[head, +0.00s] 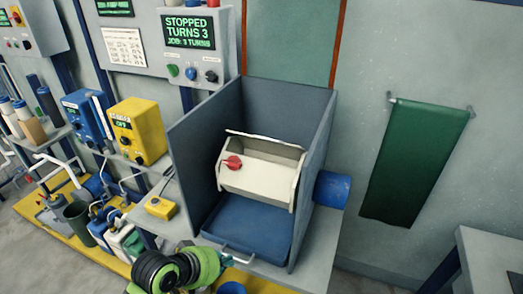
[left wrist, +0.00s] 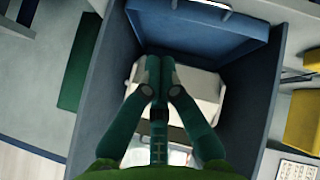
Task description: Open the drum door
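The cream drum (head: 256,184) sits inside a grey open-fronted housing (head: 200,150). A red knob (head: 232,162) is on its upper left; I cannot tell where the door's edges run. The left wrist view also shows the drum (left wrist: 205,95), partly hidden behind my fingers. My left arm (head: 178,270) is at the bottom edge of the head view, in front of the housing; its fingertips are not clear there. In the left wrist view my left gripper (left wrist: 160,63) has its fingertips together, with nothing visible between them. My right gripper is not in view.
A blue panel (head: 245,228) with a pale handle lies at the housing's front. A screen (head: 188,31) reads STOPPED above a row of buttons. Yellow (head: 140,128) and blue (head: 84,115) boxes stand left. A green cloth (head: 415,160) hangs right.

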